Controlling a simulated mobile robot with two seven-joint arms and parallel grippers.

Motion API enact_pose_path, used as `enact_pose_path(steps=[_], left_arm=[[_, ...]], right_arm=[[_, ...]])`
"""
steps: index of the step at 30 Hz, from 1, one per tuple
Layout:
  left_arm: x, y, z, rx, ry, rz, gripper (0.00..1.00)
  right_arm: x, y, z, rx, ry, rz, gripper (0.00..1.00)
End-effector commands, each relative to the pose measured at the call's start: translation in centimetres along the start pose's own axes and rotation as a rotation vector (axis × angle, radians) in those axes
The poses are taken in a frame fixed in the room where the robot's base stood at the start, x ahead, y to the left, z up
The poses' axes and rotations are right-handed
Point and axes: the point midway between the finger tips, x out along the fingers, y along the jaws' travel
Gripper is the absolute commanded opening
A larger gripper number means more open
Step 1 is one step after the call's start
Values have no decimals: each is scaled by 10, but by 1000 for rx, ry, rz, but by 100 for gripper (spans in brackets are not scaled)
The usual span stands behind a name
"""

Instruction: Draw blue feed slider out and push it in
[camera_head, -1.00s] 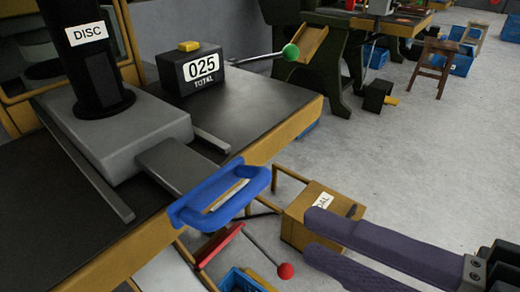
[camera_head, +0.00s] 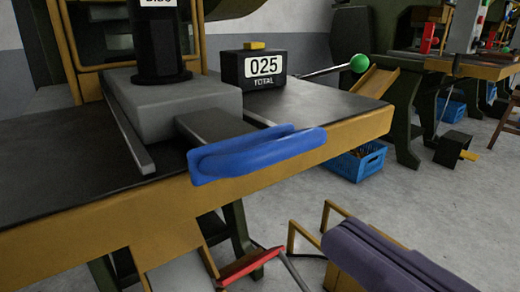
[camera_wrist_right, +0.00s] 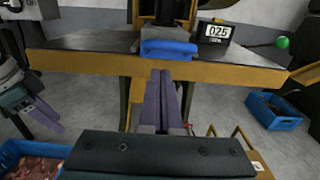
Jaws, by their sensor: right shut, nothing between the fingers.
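The blue feed slider handle (camera_head: 257,152) is a rounded loop at the front edge of the press table, on a grey bar (camera_head: 222,127) leading back to the grey block under the DISC tube. It also shows in the right wrist view (camera_wrist_right: 169,50), beyond my fingertips. My right gripper (camera_head: 336,242) is below and right of the handle, apart from it. Its purple fingers are together and empty, pointing toward the handle in the right wrist view (camera_wrist_right: 161,73). My left gripper (camera_wrist_right: 46,117) shows at the left of that view, away from the handle; its opening is unclear.
The black counter box (camera_head: 263,68) reads 025. A green-knobbed lever (camera_head: 335,68) stands beside it. Below are a yellow-framed stand (camera_head: 325,215), a red bar (camera_head: 247,268) and a blue crate (camera_head: 358,160). A bin of copper-coloured pieces (camera_wrist_right: 30,163) is at lower left.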

Motion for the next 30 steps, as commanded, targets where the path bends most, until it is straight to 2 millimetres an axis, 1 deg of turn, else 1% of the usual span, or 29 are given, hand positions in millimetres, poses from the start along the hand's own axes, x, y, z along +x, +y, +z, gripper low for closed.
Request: enact_pose_path(steps=[1,5,9,12,15,21,30], left_arm=[[-14,-1,-5,1,0,-1,50],[-23,-2,-7,3,2,-3,50],[-25,-2,-8,4,2,-4,50],[-23,-2,-8,4,1,-4,50],[-22,-2,-7,4,1,-3,50],[-21,-2,-7,3,1,-2,50],[-22,1,-7,-5,1,5,50]], right_arm=[[12,-1,10,2,-6,-3,0],[41,0,8,2,-6,0,0],[69,1,5,1,-5,1,0],[84,1,2,0,-2,1,0],[95,0,1,-1,-1,1,0],[103,1,1,-1,1,3,0],[104,1,1,-2,2,2,0]])
